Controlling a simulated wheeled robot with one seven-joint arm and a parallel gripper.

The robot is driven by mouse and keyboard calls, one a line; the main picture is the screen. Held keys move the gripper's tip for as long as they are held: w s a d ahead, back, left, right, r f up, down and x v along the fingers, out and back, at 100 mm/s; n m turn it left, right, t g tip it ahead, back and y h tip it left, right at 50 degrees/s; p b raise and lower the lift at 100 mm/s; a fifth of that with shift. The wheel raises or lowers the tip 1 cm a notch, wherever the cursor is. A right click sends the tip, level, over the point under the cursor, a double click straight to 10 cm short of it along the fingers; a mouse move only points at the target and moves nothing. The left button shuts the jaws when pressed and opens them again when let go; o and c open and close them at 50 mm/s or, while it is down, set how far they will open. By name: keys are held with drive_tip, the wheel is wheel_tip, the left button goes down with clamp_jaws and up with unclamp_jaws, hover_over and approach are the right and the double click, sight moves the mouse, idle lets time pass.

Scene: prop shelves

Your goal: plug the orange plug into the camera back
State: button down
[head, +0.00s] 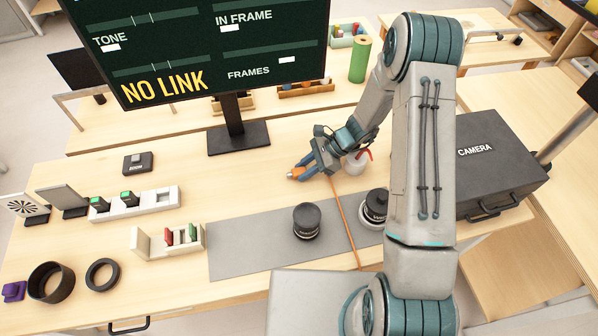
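My gripper (304,168) is above the table, in front of the monitor's foot, pointing left. Its fingers appear closed around the orange plug (295,173), whose orange tip shows between the fingertips. An orange cable (346,222) runs from near the gripper toward the front, across the grey mat. I cannot make out a camera back; it may be hidden or outside the view. A dark case marked CAMERA (493,160) lies at the right, beyond my arm.
A monitor (200,45) reading NO LINK stands at the back. Two black lenses (306,221) (375,206) stand on the grey mat (245,240). White holders (140,207) (185,240) and black rings (101,275) are at the left. A pale bottle with a red spout (355,163) is beside my gripper.

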sight(305, 170)
drive_tip(key=shift+r+p, duration=1.55)
drive_tip(key=shift+r, duration=1)
drive_tip(key=p+v, duration=0.3)
drive_tip(key=v, duration=0.4)
